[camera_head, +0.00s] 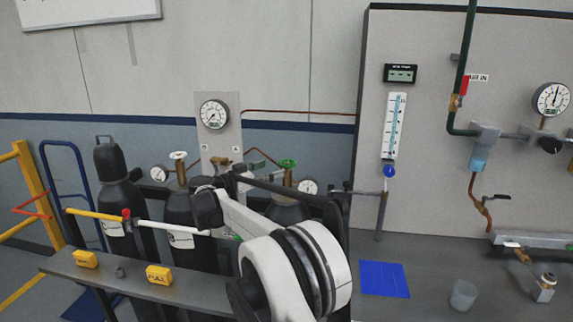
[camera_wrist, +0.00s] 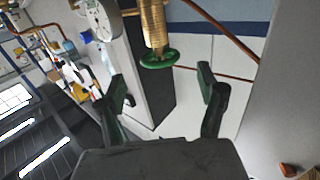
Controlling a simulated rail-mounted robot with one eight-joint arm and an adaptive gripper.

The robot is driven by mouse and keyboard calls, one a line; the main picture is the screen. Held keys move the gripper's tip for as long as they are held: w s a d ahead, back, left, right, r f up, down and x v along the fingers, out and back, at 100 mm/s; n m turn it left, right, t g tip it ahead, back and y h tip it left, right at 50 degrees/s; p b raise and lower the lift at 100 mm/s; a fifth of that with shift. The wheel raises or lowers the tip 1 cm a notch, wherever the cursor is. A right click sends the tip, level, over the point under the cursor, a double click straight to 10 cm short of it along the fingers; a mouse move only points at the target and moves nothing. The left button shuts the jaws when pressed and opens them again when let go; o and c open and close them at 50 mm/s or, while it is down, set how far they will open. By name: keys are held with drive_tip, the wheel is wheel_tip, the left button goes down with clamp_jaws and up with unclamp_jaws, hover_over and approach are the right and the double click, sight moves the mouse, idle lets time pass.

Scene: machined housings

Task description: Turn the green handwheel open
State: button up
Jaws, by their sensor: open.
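The green handwheel (camera_head: 288,163) sits on top of a valve on the right-hand gas cylinder, behind my arm in the head view. In the wrist view the green handwheel (camera_wrist: 159,59) shows at the end of a ribbed brass valve body (camera_wrist: 153,25). My gripper (camera_wrist: 163,84) is open and empty, with its two dark, green-tipped fingers spread wide. The handwheel appears between the fingers from left to right, but above the fingertips in the picture; no contact shows. In the head view my arm hides much of the right-hand cylinder, and the fingers are hard to make out.
A round gauge (camera_head: 309,187) stands close right of the handwheel. A cream handwheel (camera_head: 179,156) tops the cylinder to the left. A panel gauge (camera_head: 214,114) and copper pipe (camera_head: 298,113) are behind. A grey bench rail (camera_head: 120,272) with yellow blocks runs in front.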

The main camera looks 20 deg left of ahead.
sight(280, 166)
drive_tip(key=p+x, duration=0.1)
drive_tip(key=x, duration=0.6)
drive_tip(key=shift+w+d, duration=0.1)
drive_tip(key=shift+w, duration=0.15)
drive_tip(key=c, duration=1.2)
